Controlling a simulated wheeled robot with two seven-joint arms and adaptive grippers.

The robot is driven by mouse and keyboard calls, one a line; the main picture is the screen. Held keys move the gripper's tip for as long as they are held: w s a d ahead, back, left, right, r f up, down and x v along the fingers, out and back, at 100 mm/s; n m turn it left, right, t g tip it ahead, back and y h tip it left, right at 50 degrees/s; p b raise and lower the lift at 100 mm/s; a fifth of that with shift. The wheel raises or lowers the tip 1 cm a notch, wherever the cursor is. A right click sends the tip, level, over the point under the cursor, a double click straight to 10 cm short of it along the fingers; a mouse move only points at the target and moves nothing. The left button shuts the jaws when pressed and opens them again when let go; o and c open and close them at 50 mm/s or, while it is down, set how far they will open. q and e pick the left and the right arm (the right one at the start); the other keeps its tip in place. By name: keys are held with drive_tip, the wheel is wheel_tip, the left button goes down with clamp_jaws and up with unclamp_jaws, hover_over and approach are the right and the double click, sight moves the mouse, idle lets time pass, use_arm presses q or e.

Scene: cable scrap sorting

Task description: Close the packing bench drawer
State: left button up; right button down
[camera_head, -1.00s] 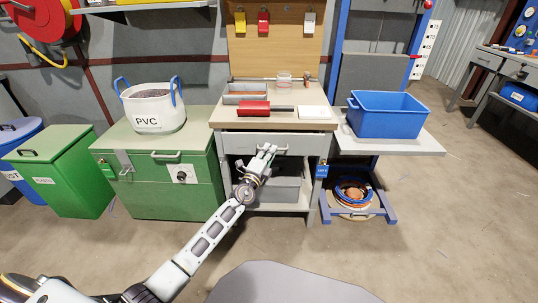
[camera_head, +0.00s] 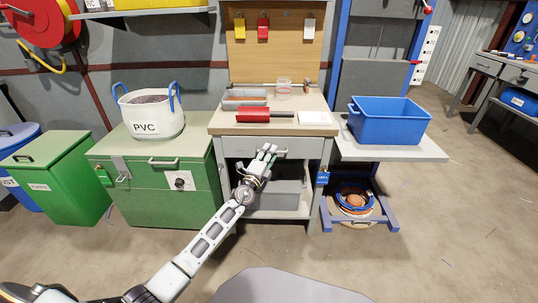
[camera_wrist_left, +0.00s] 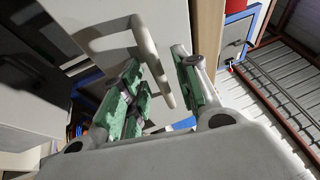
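The packing bench (camera_head: 222,128) stands in the middle of the head view. Its grey drawer front (camera_head: 238,147) is just below the bench top, and any gap behind the front is too small to judge. My left gripper (camera_head: 268,152) is in front of the drawer at its handle (camera_head: 284,152). In the left wrist view, the handle bar (camera_wrist_left: 149,52) reaches between the spread green-padded fingers of the left gripper (camera_wrist_left: 160,88). The fingers look open around the bar, not clamped on it. My right gripper is in neither view.
A red-handled tool (camera_head: 254,115), a grey tray (camera_head: 244,97) and a white pad (camera_head: 314,118) lie on the bench top. A grey bin (camera_head: 289,191) sits on the shelf below. A green chest (camera_head: 150,190) stands left; a blue crate (camera_head: 390,122) sits on the right side table.

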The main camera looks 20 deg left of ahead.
use_arm(q)
drive_tip(key=v, duration=1.2)
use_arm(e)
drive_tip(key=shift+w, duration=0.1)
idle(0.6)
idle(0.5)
